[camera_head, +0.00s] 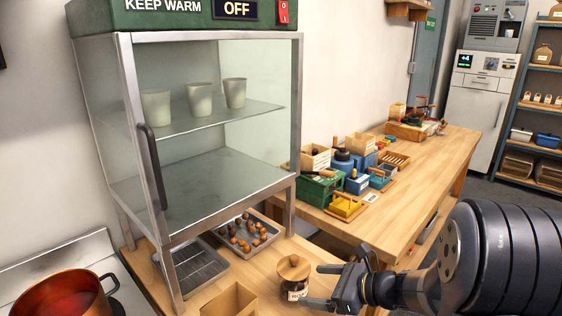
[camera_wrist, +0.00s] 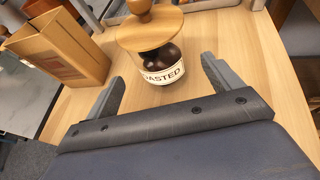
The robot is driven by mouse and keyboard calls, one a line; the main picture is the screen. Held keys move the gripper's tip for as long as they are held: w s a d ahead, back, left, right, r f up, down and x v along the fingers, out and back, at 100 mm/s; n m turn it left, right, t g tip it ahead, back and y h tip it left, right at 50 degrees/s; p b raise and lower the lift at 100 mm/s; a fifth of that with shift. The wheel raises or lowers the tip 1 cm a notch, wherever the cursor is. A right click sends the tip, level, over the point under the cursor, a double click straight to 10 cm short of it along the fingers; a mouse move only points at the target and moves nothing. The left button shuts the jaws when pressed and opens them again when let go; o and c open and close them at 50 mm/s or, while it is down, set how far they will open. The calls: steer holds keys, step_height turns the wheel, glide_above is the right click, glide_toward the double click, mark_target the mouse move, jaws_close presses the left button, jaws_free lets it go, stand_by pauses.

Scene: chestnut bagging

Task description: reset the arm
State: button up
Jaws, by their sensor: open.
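My gripper (camera_head: 318,286) is at the lower right in the head view, low over the near table, beside a small glass jar (camera_head: 297,290). The jar has a wooden lid with a knob and a label partly reading "ASTED". In the wrist view my gripper (camera_wrist: 165,88) is open, its two fingers apart and empty. The jar (camera_wrist: 160,68), with dark brown contents, stands ahead of the gap between the fingers. I cannot tell whether a finger touches it. A brown paper bag (camera_wrist: 62,50) stands to the left of the jar; it also shows in the head view (camera_head: 230,302).
A glass warming cabinet (camera_head: 215,167), marked "KEEP WARM" and "OFF", holds several cups. Beneath it are a tray of chestnuts (camera_head: 262,254) and an empty rack tray (camera_head: 196,270). A copper pot (camera_head: 62,298) is at left. A long bench (camera_head: 400,190) with boxes stands behind.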

mark_target(306, 274)
steer(key=x, duration=0.7)
steer(key=shift+f, duration=0.1)
steer(key=shift+d+r, duration=0.1)
steer(key=shift+r, duration=1.7)
steer(key=shift+f, duration=0.1)
